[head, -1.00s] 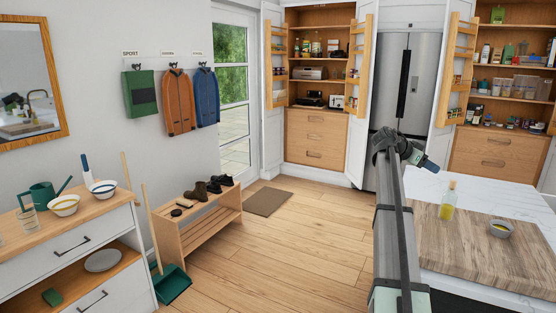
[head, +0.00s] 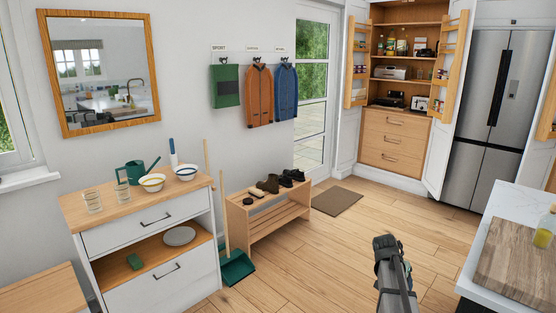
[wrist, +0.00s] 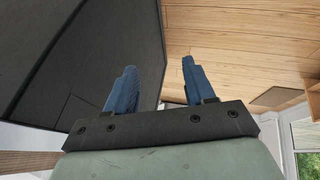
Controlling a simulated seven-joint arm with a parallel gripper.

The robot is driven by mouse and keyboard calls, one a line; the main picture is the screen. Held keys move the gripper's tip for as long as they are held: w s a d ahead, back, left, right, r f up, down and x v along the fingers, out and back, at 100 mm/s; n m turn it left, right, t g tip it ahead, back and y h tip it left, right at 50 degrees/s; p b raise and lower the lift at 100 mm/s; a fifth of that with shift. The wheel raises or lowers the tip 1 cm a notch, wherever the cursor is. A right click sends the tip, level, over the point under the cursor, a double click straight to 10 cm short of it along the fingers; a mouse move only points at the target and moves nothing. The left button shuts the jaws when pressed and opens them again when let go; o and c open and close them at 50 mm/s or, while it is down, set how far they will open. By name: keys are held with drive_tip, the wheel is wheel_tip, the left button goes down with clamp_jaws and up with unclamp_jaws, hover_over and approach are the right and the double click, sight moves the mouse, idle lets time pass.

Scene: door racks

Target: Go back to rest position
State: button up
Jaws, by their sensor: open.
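My gripper (wrist: 159,64) shows in the wrist view with its two blue fingers apart. There is nothing between them, only wooden floor and a dark panel beyond. In the head view, part of my arm (head: 394,278) rises from the bottom edge, right of centre, over the floor and left of the island. The gripper's fingers cannot be made out there.
The kitchen island (head: 509,208) with a wooden board (head: 510,268) and a bottle (head: 544,234) stands close on the right. A shoe bench (head: 268,228), white drawer unit (head: 140,238) and green dustpan (head: 237,267) line the left wall. The floor (head: 315,265) between is clear.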

drive_tip(key=s+a+f+n+g+y, duration=0.1)
drive_tip(key=s+a+f+n+y, duration=0.15)
drive_tip(key=s+a+f, duration=0.5)
drive_tip(key=s+a+f+n+y, duration=0.1)
drive_tip(key=s+a+f+n, duration=0.3)
drive_tip(key=a, duration=0.6)
drive_tip(key=s+a+f+n+g+y, duration=0.1)
drive_tip(key=s+a+f+y, duration=0.1)
drive_tip(key=s+a+f, duration=0.6)
drive_tip(key=s+f+g, duration=0.3)
drive_tip(key=s+f, duration=0.6)
drive_tip(key=s, duration=0.5)
drive_tip(key=s+f+g, duration=0.3)
drive_tip(key=s+f, duration=0.7)
drive_tip(key=s, duration=0.4)
drive_tip(key=shift+s, duration=0.25)
